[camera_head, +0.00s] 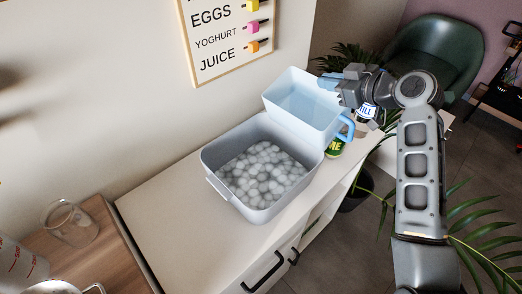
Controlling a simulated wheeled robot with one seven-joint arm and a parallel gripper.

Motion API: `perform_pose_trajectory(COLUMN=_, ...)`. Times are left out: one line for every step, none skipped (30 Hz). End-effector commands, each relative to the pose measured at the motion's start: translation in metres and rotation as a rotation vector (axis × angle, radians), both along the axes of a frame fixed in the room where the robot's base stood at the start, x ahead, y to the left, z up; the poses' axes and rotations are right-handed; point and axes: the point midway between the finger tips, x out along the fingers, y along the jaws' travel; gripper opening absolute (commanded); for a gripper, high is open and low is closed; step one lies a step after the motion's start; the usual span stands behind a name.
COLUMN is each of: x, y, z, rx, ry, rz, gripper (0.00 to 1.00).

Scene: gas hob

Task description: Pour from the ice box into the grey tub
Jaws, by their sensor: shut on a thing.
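The ice box (297,103) is a pale blue, see-through box with blue handles. It is tilted over the back right rim of the grey tub, and I see no ice inside it. My gripper (341,87) is shut on the ice box at its upper right end, by the blue handle there. Another blue handle hangs free lower on the right. The grey tub (304,184) stands on the white counter below and to the left of the box. Many whitish, rounded pieces of ice (262,174) cover its floor. The exact finger contact is hard to see.
A green can (334,147) and a labelled jar (366,112) stand behind the tub on the right. A glass (71,222) stands on the wooden surface at left. The white counter (165,210) is clear left of the tub. Plant leaves reach in at right.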

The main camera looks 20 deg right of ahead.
Motion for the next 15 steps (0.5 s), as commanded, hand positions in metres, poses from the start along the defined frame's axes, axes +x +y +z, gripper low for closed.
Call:
perform_pose_trajectory(x=0.000, y=-0.002, z=-0.013, rx=0.066, ry=0.023, rz=0.000, gripper=0.00)
perform_pose_trajectory(x=0.001, y=-0.002, z=-0.019, rx=0.103, ry=0.035, rz=0.000, gripper=0.00)
perform_pose_trajectory(x=0.001, y=-0.003, z=-0.023, rx=0.140, ry=0.046, rz=0.000, gripper=0.00)
perform_pose_trajectory(x=0.001, y=-0.003, z=-0.024, rx=0.155, ry=0.050, rz=0.000, gripper=0.00)
perform_pose_trajectory(x=0.001, y=-0.003, z=-0.023, rx=0.158, ry=0.051, rz=0.000, gripper=0.00)
perform_pose_trajectory(x=0.001, y=-0.002, z=-0.022, rx=0.155, ry=0.050, rz=0.001, gripper=0.00)
perform_pose_trajectory(x=0.001, y=-0.002, z=-0.022, rx=0.154, ry=0.049, rz=0.000, gripper=0.00)
perform_pose_trajectory(x=0.001, y=-0.002, z=-0.022, rx=0.153, ry=0.049, rz=0.000, gripper=0.00)
perform_pose_trajectory(x=0.000, y=-0.002, z=-0.022, rx=0.152, ry=0.050, rz=0.000, gripper=0.00)
perform_pose_trajectory(x=0.001, y=-0.002, z=-0.022, rx=0.152, ry=0.050, rz=0.001, gripper=0.00)
perform_pose_trajectory(x=0.001, y=-0.002, z=-0.022, rx=0.152, ry=0.050, rz=0.001, gripper=0.00)
perform_pose_trajectory(x=0.001, y=-0.002, z=-0.021, rx=0.151, ry=0.049, rz=0.001, gripper=0.00)
perform_pose_trajectory(x=0.001, y=-0.002, z=-0.020, rx=0.150, ry=0.048, rz=0.001, gripper=0.00)
perform_pose_trajectory(x=0.001, y=-0.002, z=-0.018, rx=0.150, ry=0.048, rz=0.001, gripper=0.00)
perform_pose_trajectory(x=0.001, y=-0.002, z=-0.015, rx=0.149, ry=0.048, rz=0.001, gripper=0.00)
